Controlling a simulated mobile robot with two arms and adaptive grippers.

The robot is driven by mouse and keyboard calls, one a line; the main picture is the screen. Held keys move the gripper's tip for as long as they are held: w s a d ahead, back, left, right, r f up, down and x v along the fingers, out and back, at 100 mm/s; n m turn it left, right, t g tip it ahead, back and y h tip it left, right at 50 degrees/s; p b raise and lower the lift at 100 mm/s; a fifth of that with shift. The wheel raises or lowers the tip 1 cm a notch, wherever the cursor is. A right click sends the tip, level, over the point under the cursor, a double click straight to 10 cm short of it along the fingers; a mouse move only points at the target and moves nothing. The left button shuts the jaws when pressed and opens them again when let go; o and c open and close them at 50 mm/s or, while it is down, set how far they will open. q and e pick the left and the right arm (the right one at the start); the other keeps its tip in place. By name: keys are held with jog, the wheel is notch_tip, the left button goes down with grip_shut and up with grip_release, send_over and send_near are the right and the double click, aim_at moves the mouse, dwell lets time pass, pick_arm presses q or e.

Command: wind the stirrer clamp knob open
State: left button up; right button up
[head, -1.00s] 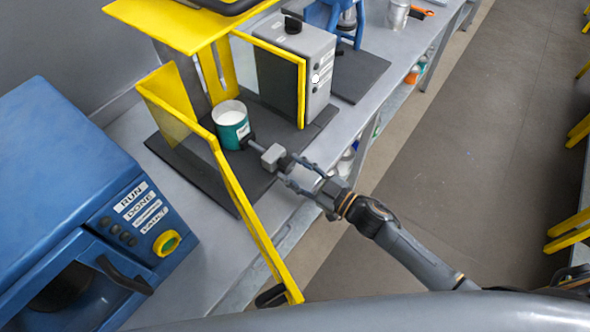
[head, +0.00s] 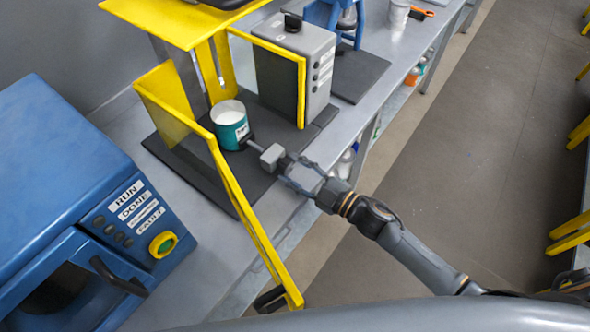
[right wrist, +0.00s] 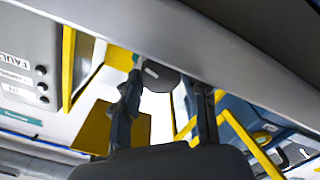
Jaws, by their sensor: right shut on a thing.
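The stirrer clamp is a grey block (head: 271,156) on a short rod beside a teal can (head: 231,126) with white contents. The clamp's dark knob (head: 284,165) faces my right gripper (head: 292,172). In the right wrist view the knob (right wrist: 158,76) is a dark round disc with a pale mark, between the two fingertips of my right gripper (right wrist: 168,88). The right gripper is shut on the knob. The fingers partly hide the knob in the head view. My left gripper is not in view.
A yellow guard frame (head: 238,190) stands open left of the clamp, with its end near the front edge. A grey control box (head: 300,70) stands behind the clamp. A blue machine (head: 70,180) fills the left. The aisle floor (head: 450,150) at right is clear.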

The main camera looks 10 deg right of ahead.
jog(key=o, duration=1.1)
jog(key=shift+o, duration=0.2)
jog(key=v, duration=1.2)
